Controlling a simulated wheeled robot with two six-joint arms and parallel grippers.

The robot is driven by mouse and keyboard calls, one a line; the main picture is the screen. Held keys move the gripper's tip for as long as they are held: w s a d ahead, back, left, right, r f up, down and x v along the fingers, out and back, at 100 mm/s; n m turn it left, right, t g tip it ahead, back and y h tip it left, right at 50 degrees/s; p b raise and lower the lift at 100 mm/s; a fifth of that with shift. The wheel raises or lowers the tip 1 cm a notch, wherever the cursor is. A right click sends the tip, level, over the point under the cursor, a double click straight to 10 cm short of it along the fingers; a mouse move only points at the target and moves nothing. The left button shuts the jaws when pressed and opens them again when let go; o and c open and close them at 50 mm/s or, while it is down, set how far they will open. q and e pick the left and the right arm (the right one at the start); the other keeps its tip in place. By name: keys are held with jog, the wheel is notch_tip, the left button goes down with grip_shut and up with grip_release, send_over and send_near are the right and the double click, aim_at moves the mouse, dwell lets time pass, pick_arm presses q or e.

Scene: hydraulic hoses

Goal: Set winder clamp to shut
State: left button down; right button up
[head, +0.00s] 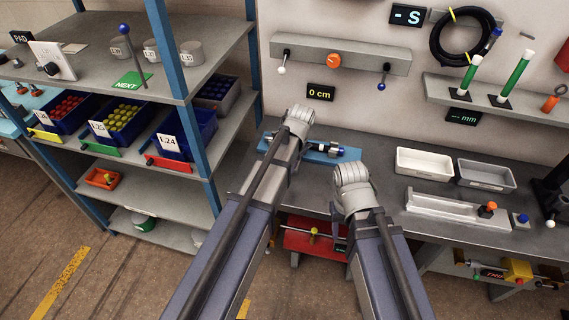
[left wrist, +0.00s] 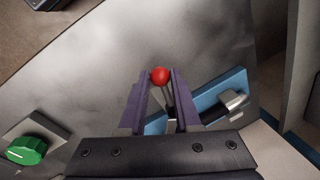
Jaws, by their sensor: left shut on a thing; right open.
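The winder clamp appears to be the blue-based fixture (head: 318,156) on the grey bench, with metal parts on its right end. Part of it is hidden behind my left arm. In the left wrist view its blue base (left wrist: 205,112) and a silver cylinder (left wrist: 233,100) show. A thin lever with a red ball knob (left wrist: 160,75) stands between the purple fingers of my left gripper (left wrist: 161,84), which is shut on it. My right gripper (head: 352,175) is above the bench's front edge, right of the fixture; its fingers are hidden behind its wrist. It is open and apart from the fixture.
A white bin (head: 424,164) and a grey bin (head: 486,174) stand right on the bench, behind a grey tray (head: 440,205). A shelf rack (head: 190,75) stands at left. A wall bar (head: 350,55) with an orange knob is above. A green knob (left wrist: 26,151) is near my left gripper.

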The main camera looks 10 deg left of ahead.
pick_arm(q)
jog(key=shift+d+n, duration=0.25)
jog(key=shift+n, duration=0.25)
jog(key=shift+d, duration=0.1)
jog(key=c, duration=0.6)
grip_release()
jog(key=shift+c, duration=0.2)
jog(key=shift+r, duration=0.1)
notch_tip(320, 180, up, 8)
jog(key=d+p, duration=0.1)
jog(key=p, duration=0.6)
jog(key=shift+s+d+f+p, duration=0.2)
jog(key=shift+s+f+p, duration=0.05)
jog(key=shift+s+p, duration=0.1)
jog(key=s+d, duration=0.3)
jog(key=s, duration=0.6)
jog(key=s+d+f+g, duration=0.1)
jog(key=s+d, duration=0.2)
jog(key=s, duration=0.7)
jog(key=shift+h+b, duration=0.4)
